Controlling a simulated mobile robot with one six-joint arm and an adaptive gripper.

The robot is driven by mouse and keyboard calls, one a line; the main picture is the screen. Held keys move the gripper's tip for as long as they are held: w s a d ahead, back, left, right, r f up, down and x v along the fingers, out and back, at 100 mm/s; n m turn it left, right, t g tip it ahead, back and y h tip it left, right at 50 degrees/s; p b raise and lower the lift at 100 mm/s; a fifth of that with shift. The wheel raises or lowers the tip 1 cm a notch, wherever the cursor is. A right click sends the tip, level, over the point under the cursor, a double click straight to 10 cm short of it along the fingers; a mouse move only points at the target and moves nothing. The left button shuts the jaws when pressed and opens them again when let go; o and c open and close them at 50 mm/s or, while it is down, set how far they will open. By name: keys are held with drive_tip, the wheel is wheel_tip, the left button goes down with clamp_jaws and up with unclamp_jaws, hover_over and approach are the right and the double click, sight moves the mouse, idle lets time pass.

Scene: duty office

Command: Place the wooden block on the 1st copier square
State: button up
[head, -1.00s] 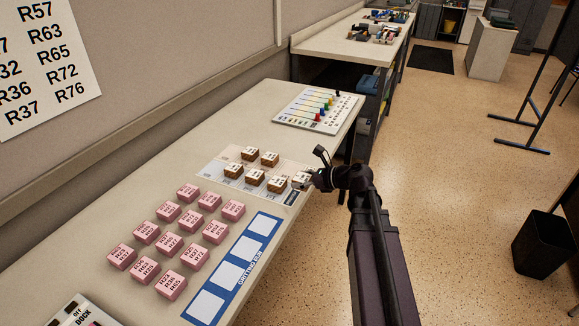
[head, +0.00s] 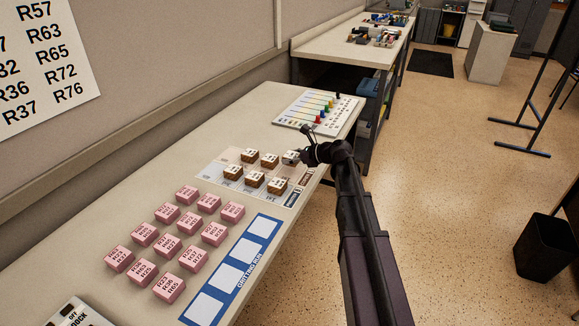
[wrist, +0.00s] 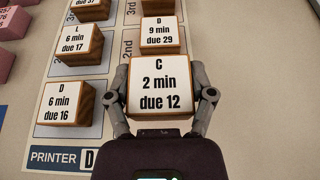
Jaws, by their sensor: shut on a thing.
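My gripper (wrist: 160,97) is shut on a wooden block (wrist: 161,88) whose white top reads "C 2 min due 12"; in the head view my gripper (head: 301,157) holds it at the far right corner of the sheet. I cannot tell whether the block touches the sheet. The printed sheet (wrist: 113,75) shows "2nd" and "3rd" place labels beyond the block. The 1st copier square and its heading are not readable, the nearest part being hidden by the block and my gripper. A block reading "D 9 min due 29" (wrist: 160,35) sits just beyond the held one.
Blocks "D 6 min due 16" (wrist: 66,110) and "L 6 min due 17" (wrist: 82,43) stand to the left, above a "PRINTER" label (wrist: 55,159). Several pink blocks (head: 165,245) and a blue-edged strip (head: 247,250) lie nearer. A board with coloured pegs (head: 318,108) lies beyond.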

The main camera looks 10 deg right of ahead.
sight(290, 170)
drive_tip(key=shift+f, duration=0.1)
drive_tip(key=shift+f+b, duration=1.7)
drive_tip(key=shift+b, duration=0.1)
drive_tip(key=shift+f, duration=0.15)
drive_tip(key=o, duration=1.1)
drive_tip(key=shift+r, duration=0.25)
drive_tip(key=p+v, duration=0.4)
drive_tip(key=v, duration=0.8)
drive_tip(key=shift+s+p, duration=0.1)
drive_tip(key=shift+p, duration=0.25)
